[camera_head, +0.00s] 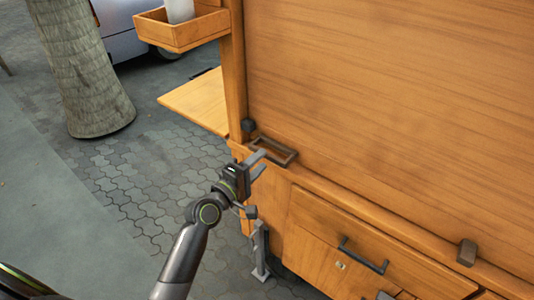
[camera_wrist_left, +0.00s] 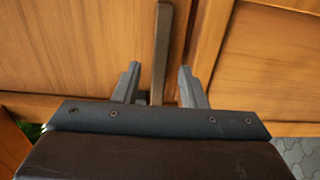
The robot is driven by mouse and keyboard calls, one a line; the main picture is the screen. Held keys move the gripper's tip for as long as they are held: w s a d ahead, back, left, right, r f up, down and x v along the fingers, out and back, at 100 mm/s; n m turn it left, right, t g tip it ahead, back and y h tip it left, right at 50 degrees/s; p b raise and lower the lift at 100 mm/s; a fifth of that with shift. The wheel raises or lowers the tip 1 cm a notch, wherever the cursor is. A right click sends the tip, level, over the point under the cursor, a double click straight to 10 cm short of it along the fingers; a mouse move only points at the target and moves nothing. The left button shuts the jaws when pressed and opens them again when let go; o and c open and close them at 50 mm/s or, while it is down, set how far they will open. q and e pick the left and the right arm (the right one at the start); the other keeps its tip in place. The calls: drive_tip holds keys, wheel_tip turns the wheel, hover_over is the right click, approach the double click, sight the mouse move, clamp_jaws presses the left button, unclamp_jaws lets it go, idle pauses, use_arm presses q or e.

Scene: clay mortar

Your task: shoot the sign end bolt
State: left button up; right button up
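A dark rectangular metal loop (camera_head: 289,160) lies on the ledge at the left end of the large wooden panel (camera_head: 400,110); I cannot tell for sure that it is the bolt. My left gripper (camera_head: 259,164) is open at the loop's near left side. In the left wrist view a dark bar (camera_wrist_left: 162,45) runs between the open fingers of the left gripper (camera_wrist_left: 160,87), with a gap to each finger. The bar's lower end is hidden behind the gripper body.
A dark block (camera_head: 248,125) sits by the corner post, another (camera_head: 467,252) on the ledge at right. A drawer with a dark handle (camera_head: 362,256) is below. A wooden shelf (camera_head: 200,101) and box (camera_head: 180,31) stick out left. Paving by the tree trunk (camera_head: 82,65) is clear.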

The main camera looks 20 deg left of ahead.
sight(267, 156)
use_arm(q)
drive_tip(key=shift+x, duration=2)
drive_tip(key=shift+c, duration=0.4)
clamp_jaws()
